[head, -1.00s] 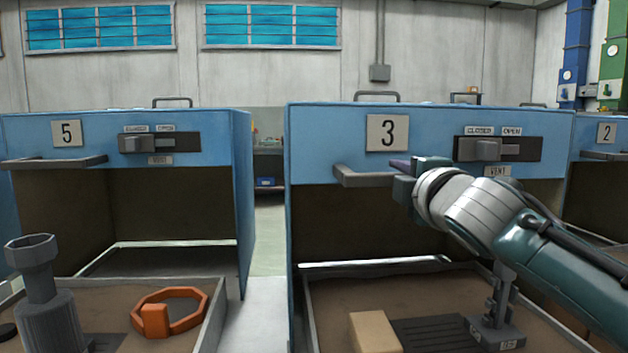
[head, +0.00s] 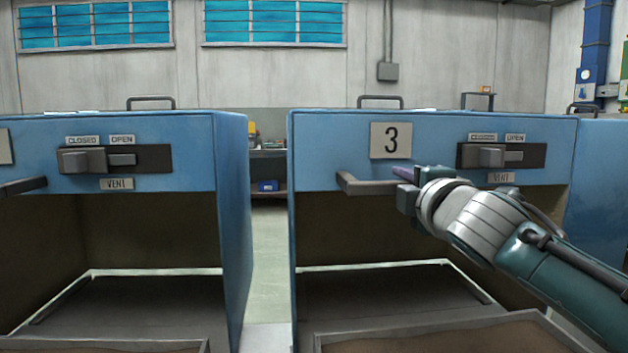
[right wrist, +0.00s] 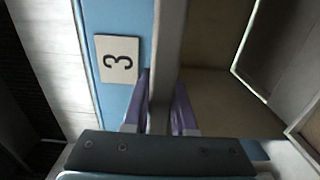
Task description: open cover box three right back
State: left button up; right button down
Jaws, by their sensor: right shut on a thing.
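The blue cover of box three (head: 325,142) carries a "3" plate (head: 391,141) and a grey bar handle (head: 362,186) low on its front. My right gripper (head: 405,173), with purple fingers, is shut on this handle. In the right wrist view the handle (right wrist: 168,45) runs between the two fingers, beside the "3" plate (right wrist: 117,59). The vent slider (head: 490,157) on the cover sits under its left label. The space below the cover's front is open and dark, and part of it is hidden by my right arm. My left gripper is not in view.
Another blue box (head: 30,170) stands at the left with its own handle and slider, across a narrow gap. A blue box side (head: 600,170) adjoins at the right. A tray rim (head: 430,335) runs along the bottom. A shelf (head: 265,170) shows behind the gap.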

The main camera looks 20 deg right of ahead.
jog(key=c, duration=0.7)
grip_release()
jog(key=p+v, duration=0.1)
jog(key=v, duration=0.9)
jog(key=shift+p, duration=0.4)
